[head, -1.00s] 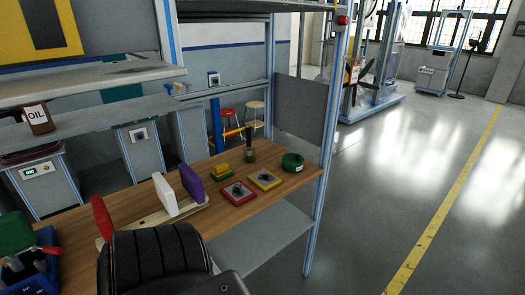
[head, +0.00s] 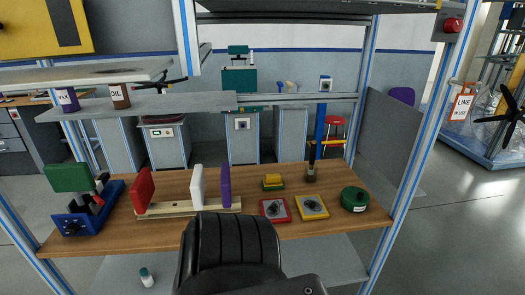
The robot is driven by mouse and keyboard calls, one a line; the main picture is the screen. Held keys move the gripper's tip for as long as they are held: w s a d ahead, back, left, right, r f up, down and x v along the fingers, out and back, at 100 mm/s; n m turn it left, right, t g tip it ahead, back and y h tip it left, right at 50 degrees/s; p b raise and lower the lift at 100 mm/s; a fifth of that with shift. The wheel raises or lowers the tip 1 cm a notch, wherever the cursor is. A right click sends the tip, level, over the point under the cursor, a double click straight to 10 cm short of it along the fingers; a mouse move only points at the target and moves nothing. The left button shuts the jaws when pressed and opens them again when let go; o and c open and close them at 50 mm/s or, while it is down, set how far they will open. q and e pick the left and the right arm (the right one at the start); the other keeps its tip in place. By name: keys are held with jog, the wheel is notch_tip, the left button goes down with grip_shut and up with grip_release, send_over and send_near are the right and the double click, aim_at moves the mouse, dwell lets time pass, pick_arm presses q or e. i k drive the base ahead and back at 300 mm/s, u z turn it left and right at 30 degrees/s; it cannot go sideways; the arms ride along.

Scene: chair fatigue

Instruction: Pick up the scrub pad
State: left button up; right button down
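The scrub pad (head: 272,180), a small yellow block on a green layer, lies on the wooden workbench (head: 330,228), toward the back and right of the middle. It rests flat and nothing covers it. Neither of my grippers shows in the head view.
A black chair back (head: 232,252) stands in front of the bench. Near the pad are a red-framed tile (head: 275,210), a yellow-framed tile (head: 312,207), a green roll (head: 354,199) and a dark pot (head: 311,174). A wooden rack (head: 165,210) holds red, white and purple plates. A shelf hangs above.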

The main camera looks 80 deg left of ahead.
aim_at(274, 182)
jog(key=u, duration=0.75)
jog(key=i, duration=0.8)
jog(key=u, duration=0.85)
